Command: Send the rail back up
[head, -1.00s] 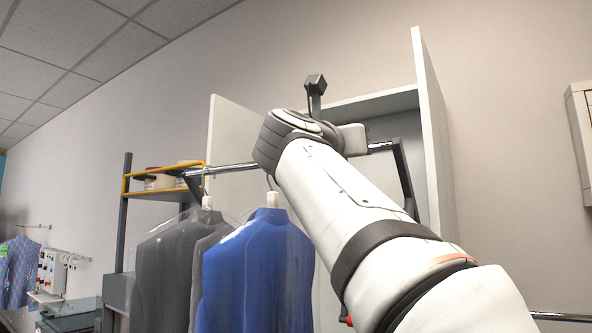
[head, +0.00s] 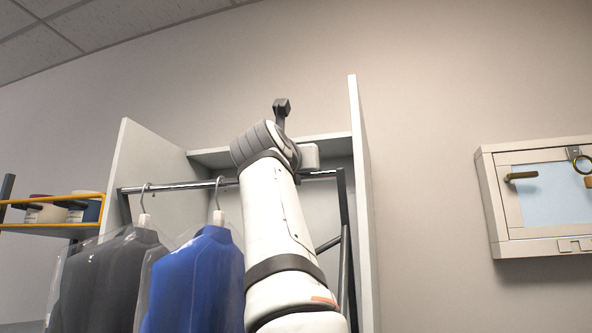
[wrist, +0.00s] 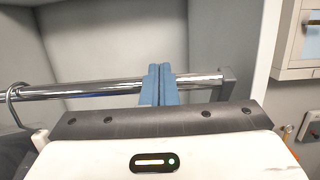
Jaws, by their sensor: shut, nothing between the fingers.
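The chrome rail (head: 180,187) runs across a tall, open light-grey cabinet (head: 358,180). It also shows in the wrist view (wrist: 95,89), ending in a dark bracket at the right. A dark side arm (head: 344,240) of the rail slopes down at the cabinet's right side. My gripper's blue fingers (wrist: 159,82) are shut and empty. They overlap the rail in the wrist view, near its right end; I cannot tell whether they touch it. In the head view my own arm hides the fingers and part of the rail.
A dark garment (head: 105,275) and a blue garment (head: 195,280), in clear covers, hang from the rail left of my arm. A yellow-edged shelf (head: 50,225) stands at the left. A white wall cabinet (head: 500,205) hangs at the right, with bare wall between.

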